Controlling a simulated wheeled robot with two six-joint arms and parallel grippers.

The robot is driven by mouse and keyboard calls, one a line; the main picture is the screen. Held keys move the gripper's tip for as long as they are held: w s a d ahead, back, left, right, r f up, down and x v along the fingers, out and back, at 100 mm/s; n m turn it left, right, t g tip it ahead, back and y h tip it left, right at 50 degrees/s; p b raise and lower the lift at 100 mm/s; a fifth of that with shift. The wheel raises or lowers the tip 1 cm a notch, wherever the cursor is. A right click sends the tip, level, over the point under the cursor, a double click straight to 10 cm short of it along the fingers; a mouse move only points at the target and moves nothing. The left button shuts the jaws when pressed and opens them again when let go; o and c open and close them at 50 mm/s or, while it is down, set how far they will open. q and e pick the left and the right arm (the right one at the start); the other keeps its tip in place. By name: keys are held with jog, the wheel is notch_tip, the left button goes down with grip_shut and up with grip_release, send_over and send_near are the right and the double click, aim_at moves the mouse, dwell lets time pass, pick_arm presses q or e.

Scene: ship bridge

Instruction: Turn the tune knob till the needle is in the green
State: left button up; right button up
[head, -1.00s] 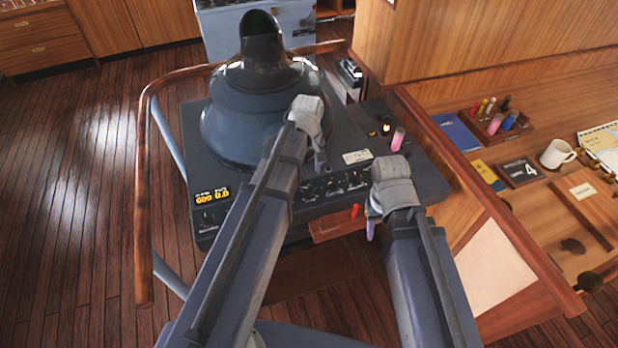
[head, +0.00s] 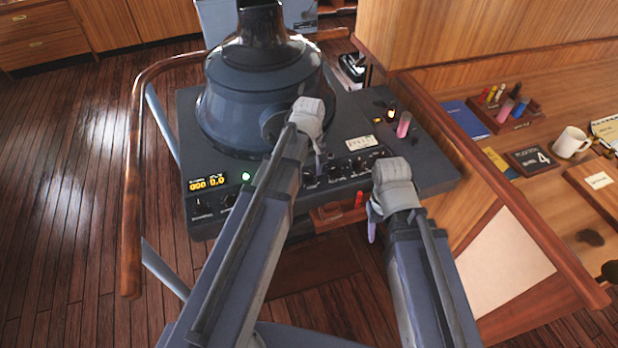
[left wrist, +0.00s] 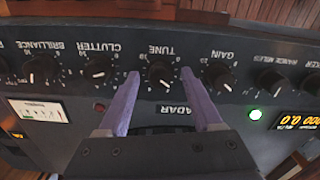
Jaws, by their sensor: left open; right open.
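The tune knob (left wrist: 161,74) is a round black knob with a white pointer mark, on the console's front panel under an upside-down TUNE label in the left wrist view. My left gripper (left wrist: 160,73) is open, its purple fingers on either side of the knob; whether they touch it I cannot tell. In the head view my left gripper (head: 320,168) is at the panel and its arm hides part of the knob row. A small white panel with a green patch (left wrist: 38,110) shows in the left wrist view; I cannot make out a needle. My right gripper (head: 372,230) is open in front of the console.
The gain knob (left wrist: 218,77) and clutter knob (left wrist: 99,72) flank the tune knob closely. A green lamp (head: 245,176) and amber display (head: 208,183) are on the console. A wooden rail (head: 132,200) curves around its left side. A desk with a mug (head: 571,142) is at right.

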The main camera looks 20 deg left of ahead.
pick_arm(q)
jog(key=shift+f, duration=0.1)
grip_shut()
dwell(0.5)
